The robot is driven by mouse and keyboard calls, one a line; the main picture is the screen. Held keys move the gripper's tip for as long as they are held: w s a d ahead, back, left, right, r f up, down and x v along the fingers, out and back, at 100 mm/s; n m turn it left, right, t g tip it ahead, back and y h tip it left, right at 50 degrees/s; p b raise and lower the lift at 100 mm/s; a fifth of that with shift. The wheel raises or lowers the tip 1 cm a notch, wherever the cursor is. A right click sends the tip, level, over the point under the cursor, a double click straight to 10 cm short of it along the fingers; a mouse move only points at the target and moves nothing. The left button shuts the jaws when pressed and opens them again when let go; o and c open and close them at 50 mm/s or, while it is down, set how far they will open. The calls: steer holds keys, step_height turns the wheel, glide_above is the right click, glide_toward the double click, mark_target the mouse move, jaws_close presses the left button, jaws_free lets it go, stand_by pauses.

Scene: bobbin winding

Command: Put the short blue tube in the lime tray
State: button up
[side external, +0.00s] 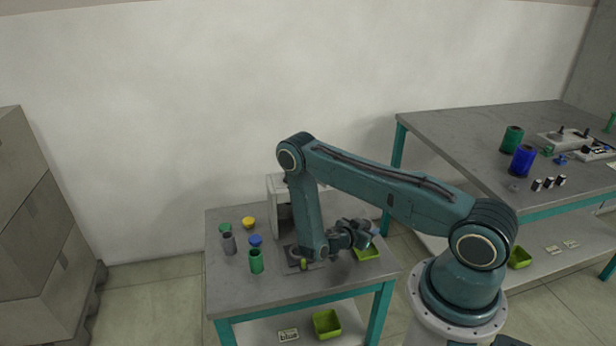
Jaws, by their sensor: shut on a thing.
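My gripper (366,232) is over the lime tray (374,255), at the right side of the small grey table. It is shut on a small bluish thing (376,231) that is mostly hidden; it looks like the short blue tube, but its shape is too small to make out. The lime tray sits on the table top, partly covered by my gripper. A separate short blue piece (256,240) stands on the left part of the table.
Near that blue piece stand a grey tube (229,244), green tube (256,262), dark green piece (225,229) and yellow piece (248,223). A pale machine (277,190) stands behind my forearm. Another lime bin (327,324) is on the lower shelf. The table's front left is clear.

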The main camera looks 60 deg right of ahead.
stand_by(0.4)
steer(key=o, duration=1)
steer(key=shift+o, duration=0.2)
steer(key=shift+r, duration=0.1)
steer(key=shift+r, duration=3.35)
